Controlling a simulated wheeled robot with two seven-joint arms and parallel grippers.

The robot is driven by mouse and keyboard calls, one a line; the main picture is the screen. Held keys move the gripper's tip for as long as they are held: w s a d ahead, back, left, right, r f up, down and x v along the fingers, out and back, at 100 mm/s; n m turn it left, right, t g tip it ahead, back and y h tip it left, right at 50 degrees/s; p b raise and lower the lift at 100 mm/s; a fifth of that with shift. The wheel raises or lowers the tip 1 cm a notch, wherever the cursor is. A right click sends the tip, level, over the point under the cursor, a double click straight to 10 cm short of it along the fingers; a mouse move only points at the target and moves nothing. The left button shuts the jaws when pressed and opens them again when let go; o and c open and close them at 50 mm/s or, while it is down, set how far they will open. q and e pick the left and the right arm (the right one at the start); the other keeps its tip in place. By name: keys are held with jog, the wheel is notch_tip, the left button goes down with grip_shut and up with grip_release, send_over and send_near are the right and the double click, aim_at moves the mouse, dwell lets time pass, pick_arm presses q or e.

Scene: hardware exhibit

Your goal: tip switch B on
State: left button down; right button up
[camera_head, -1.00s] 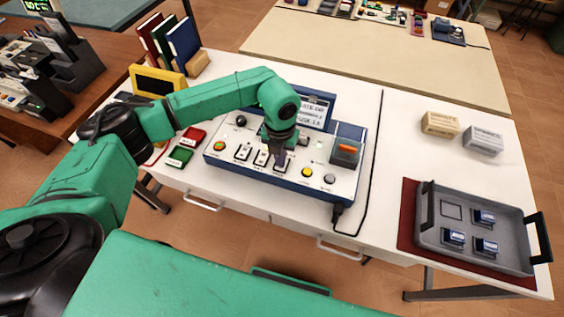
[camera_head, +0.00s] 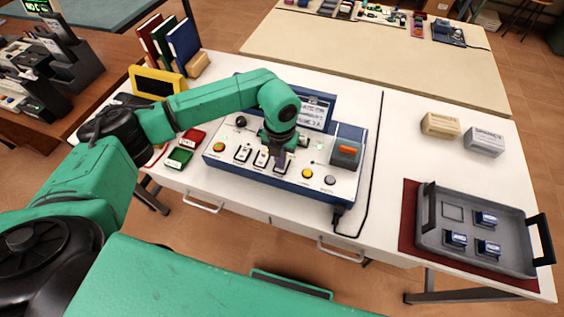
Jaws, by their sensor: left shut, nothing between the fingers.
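The control box (camera_head: 300,178) is white on top with blue sides and stands on the white table. It carries a row of rocker switches: a left one (camera_head: 242,153), a middle one (camera_head: 261,158) and a right one (camera_head: 280,166). Their letters are too small to read, so I cannot tell which is B. My left gripper (camera_head: 279,160) is shut and empty, pointing down over the right switch and partly hiding it. I cannot tell whether its tips touch the switch. My right gripper is not in view.
The box also has a tilted screen (camera_head: 315,110), a red button (camera_head: 219,147), a yellow button (camera_head: 306,173) and an orange-topped block (camera_head: 346,151). A black cable (camera_head: 370,165) runs along its right side. A grey tray (camera_head: 470,262) stands at right.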

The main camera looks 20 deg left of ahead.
pick_arm(q)
notch_tip(320, 180, up, 6)
jog(key=p, duration=0.3)
jog(key=shift+r, duration=0.15)
dwell(0.3)
